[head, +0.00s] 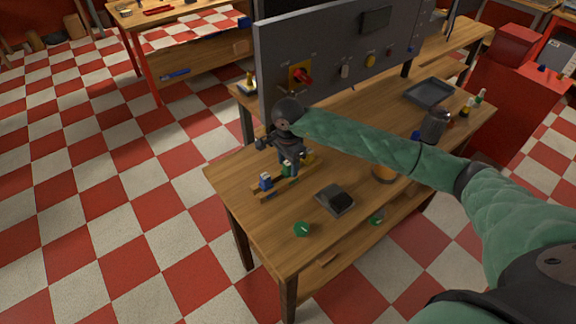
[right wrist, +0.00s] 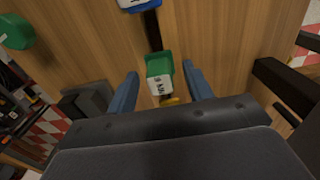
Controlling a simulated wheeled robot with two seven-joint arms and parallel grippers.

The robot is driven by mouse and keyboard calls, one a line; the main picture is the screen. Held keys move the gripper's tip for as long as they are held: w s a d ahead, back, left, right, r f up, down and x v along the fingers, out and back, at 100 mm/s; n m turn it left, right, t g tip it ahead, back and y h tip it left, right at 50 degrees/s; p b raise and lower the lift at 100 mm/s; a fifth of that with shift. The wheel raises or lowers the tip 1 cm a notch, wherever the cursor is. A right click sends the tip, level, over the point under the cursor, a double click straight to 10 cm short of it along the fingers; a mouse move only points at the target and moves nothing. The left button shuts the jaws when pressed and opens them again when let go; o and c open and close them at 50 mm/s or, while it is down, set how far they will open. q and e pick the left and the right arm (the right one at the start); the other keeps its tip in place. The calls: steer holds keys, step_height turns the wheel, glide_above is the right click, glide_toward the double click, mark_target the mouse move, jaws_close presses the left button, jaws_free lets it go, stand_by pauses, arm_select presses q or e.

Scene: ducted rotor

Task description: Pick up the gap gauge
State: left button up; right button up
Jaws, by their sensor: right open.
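A low wooden rack (head: 268,191) on the workbench holds small coloured, labelled pieces in a row. They are a blue one (head: 265,180), a green one (head: 287,169) and a yellow one (head: 308,158); I cannot tell which is the gap gauge. My right gripper (head: 289,160) points down over the green piece. In the right wrist view my open fingers (right wrist: 160,78) stand either side of the green piece (right wrist: 159,66) with its white label, with gaps on both sides. My left gripper is out of view.
An upright grey panel (head: 340,50) with a red switch (head: 302,77) stands behind the rack. A dark grey block (head: 335,199) and a green hexagonal piece (head: 301,229) lie nearer the front. A grey tray (head: 428,92) and a dark canister (head: 435,125) are at the right.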

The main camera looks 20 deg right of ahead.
steer(key=shift+f, duration=0.2)
steer(key=c, duration=1.1)
